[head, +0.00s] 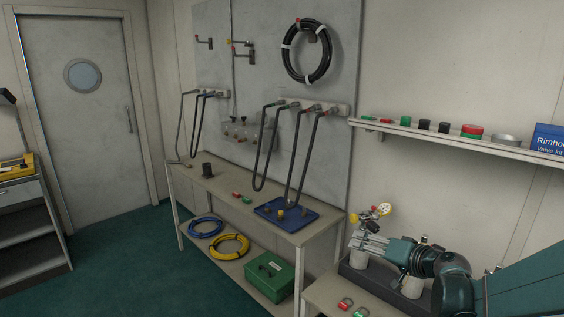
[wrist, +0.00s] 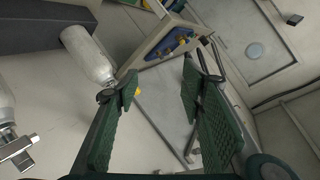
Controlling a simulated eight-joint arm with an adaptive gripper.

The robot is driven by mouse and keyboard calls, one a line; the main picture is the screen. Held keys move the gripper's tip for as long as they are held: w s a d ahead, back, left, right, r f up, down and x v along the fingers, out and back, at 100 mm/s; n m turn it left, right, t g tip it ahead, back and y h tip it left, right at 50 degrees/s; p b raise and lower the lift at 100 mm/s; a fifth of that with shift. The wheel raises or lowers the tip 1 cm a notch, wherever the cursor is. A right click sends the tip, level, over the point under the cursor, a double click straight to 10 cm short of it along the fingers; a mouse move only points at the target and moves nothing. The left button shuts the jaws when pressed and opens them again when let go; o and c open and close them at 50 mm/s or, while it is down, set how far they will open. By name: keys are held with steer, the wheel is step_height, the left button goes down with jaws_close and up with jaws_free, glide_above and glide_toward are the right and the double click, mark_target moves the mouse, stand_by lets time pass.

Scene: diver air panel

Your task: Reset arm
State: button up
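My gripper (head: 357,238) reaches in from the right in the head view, above the low bench and beside the white cylinders. In the wrist view my gripper (wrist: 160,82) has its two green ridged fingers spread apart with nothing between them. A white cylinder (wrist: 88,55) shows just beyond the left finger; I cannot tell whether they touch. A valve fitting with a yellow gauge and red knob (head: 374,213) shows just above my gripper in the head view. My arm (head: 455,275) hides part of the bench.
A workbench (head: 322,236) carries a blue tray (head: 270,212), with a green box (head: 270,275) and coiled hoses on its lower shelf. A wall shelf (head: 480,146) holds several small parts. Padlock-like red and green items (head: 344,304) lie on the low bench.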

steer(key=s+a+r+n+g+h+p, duration=0.1)
steer(key=s+a+g+h, duration=0.1)
steer(key=s, duration=1.5)
steer(key=s+a+r+n+g+h, duration=0.1)
steer(key=s+a+r+g+h, duration=0.1)
steer(key=s, duration=1.5)
steer(key=shift+a+r+n+g+h+p, duration=0.15)
steer(key=shift+a+n+g+h+p, duration=0.2)
steer(key=shift+a+h, duration=0.65)
steer(key=shift+d, duration=0.2)
